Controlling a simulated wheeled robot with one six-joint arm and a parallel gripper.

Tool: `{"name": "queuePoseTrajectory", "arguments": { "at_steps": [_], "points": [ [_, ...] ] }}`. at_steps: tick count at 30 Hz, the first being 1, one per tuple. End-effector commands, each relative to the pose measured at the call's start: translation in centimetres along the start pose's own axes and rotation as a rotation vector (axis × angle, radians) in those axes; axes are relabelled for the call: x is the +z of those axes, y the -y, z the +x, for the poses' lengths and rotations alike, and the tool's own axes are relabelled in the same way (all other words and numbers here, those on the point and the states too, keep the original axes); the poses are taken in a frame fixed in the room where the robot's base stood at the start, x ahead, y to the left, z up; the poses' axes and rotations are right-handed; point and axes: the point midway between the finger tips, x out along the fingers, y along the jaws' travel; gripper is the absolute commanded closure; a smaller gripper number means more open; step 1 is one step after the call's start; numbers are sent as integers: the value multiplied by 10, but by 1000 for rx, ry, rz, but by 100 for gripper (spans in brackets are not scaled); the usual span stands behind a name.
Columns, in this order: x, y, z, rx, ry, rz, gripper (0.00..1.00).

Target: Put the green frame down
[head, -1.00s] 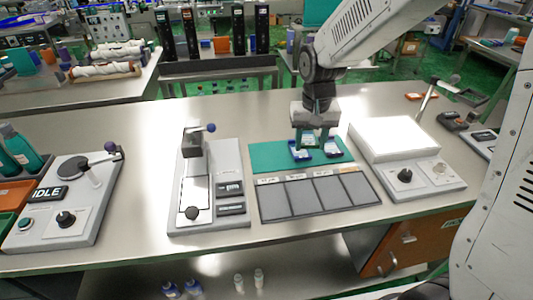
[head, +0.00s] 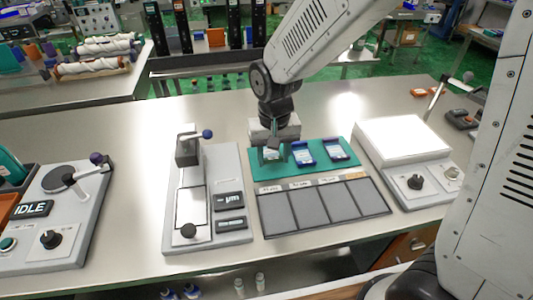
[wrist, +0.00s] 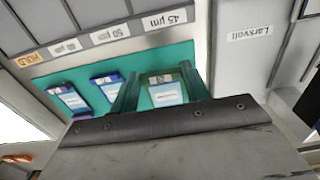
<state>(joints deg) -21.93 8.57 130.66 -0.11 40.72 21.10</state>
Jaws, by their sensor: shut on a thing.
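The green frame (wrist: 165,92), with a pale blue-white label area, is between the two fingers of my gripper (wrist: 160,88) in the wrist view. In the head view my gripper (head: 272,154) is over the left end of the teal mat (head: 318,166), shut on the frame, which is mostly hidden there. I cannot tell whether the frame touches the mat.
In front of the mat is a grey panel (head: 322,207) with several labelled dark slots. A grey device with a lever (head: 226,190) stands left, and a white-topped box (head: 404,146) stands right. Another device marked IDLE (head: 33,209) is at far left. Bare table shows behind the mat.

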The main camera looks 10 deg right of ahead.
Motion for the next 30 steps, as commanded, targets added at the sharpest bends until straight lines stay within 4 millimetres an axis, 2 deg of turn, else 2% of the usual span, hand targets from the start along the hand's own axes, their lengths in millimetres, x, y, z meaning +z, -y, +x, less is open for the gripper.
{"name": "queuePoseTrajectory", "arguments": {
  "at_steps": [5, 13, 25, 26, 27, 30],
  "points": [
    [-5, 1, 3, 0, 1, 8, 79],
    [-5, -2, 35, 1, 3, 13, 79],
    [-5, 0, 40, 0, 1, 10, 79],
    [-5, 0, 40, 0, 0, 10, 45],
    [-5, 0, 40, 0, 0, 10, 34],
    [-5, 0, 39, 0, 0, 9, 32]
  ]
}}
